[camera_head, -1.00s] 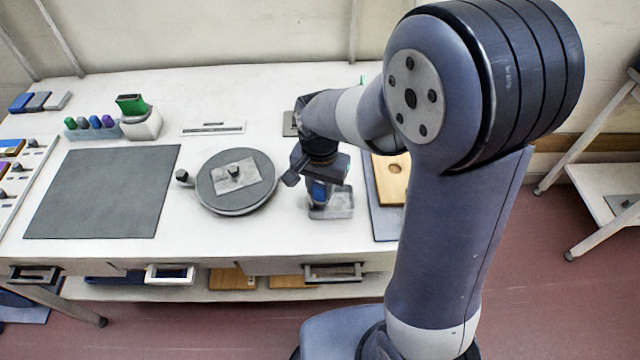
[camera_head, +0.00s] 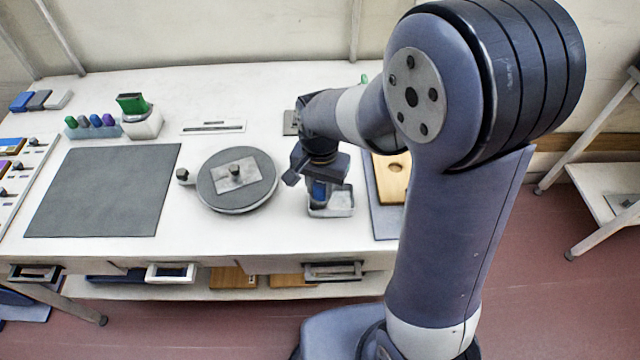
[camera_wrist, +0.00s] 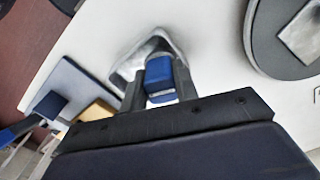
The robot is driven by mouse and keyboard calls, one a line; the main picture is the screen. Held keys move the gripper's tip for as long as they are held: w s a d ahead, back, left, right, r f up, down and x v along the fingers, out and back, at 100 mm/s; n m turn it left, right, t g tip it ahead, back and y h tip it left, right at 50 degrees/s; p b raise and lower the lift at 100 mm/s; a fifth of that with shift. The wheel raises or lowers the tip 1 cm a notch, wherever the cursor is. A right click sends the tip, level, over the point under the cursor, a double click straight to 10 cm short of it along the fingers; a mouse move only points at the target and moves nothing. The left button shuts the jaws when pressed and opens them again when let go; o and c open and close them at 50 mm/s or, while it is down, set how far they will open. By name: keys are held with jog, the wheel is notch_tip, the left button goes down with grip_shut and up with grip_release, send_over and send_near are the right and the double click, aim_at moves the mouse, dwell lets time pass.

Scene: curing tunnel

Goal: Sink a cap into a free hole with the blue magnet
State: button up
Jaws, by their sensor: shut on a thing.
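My gripper (camera_head: 319,186) is shut on the blue magnet (camera_wrist: 160,75), which points down from the jaws. The magnet is over a small metal tray (camera_head: 344,203) on the white bench. The tray also shows behind the magnet in the wrist view (camera_wrist: 127,66). I cannot make out any caps in the tray or at the magnet's tip. A wooden board (camera_head: 388,187) with a round hole lies to the right of the tray on a blue-grey mat (camera_head: 384,226). My arm hides part of the board.
A round turntable (camera_head: 237,205) with a pale plate and dark knob stands left of the tray. A dark grey mat (camera_head: 105,190) lies farther left. Behind it are a rack of coloured pegs (camera_head: 92,130) and a white holder with a green block (camera_head: 140,122). Drawer handles (camera_head: 333,271) stick out in front.

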jog(key=shift+f+b, duration=0.35)
jog(key=shift+f, duration=0.05)
jog(key=shift+r, duration=0.15)
dwell(0.6)
jog(key=shift+r+p, duration=2)
jog(key=shift+r, duration=0.25)
jog(key=shift+r, duration=0.15)
